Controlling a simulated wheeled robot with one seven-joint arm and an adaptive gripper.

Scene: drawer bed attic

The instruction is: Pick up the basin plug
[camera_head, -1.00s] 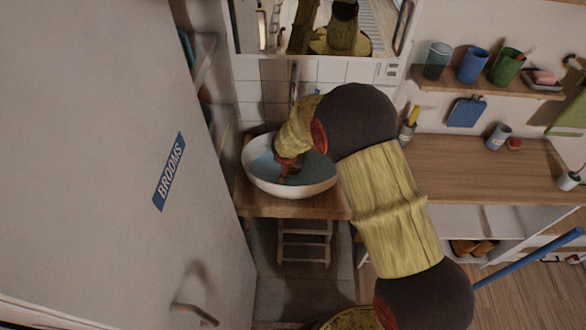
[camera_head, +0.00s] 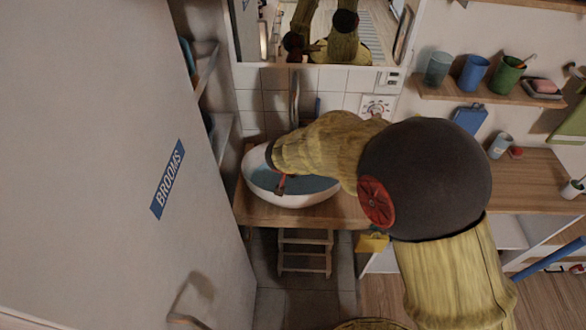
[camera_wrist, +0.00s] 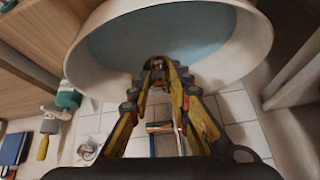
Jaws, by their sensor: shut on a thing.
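The white basin (camera_head: 292,201), blue inside, stands on a wooden counter below the mirror. It also fills the top of the wrist view (camera_wrist: 262,48). My gripper (camera_head: 281,186) points down over the basin in the head view, mostly hidden by my own arm. In the wrist view my gripper's yellow and black fingers (camera_wrist: 158,66) converge in front of the blue interior. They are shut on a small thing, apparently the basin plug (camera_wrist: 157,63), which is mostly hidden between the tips. The plug cannot be made out in the head view.
A tap (camera_head: 294,100) rises behind the basin. A door marked BROOMS (camera_head: 120,250) stands close on the left. A shelf with cups (camera_head: 472,73) and a lower wooden worktop (camera_head: 515,185) are on the right. A small wooden step stool (camera_head: 304,255) stands below the counter.

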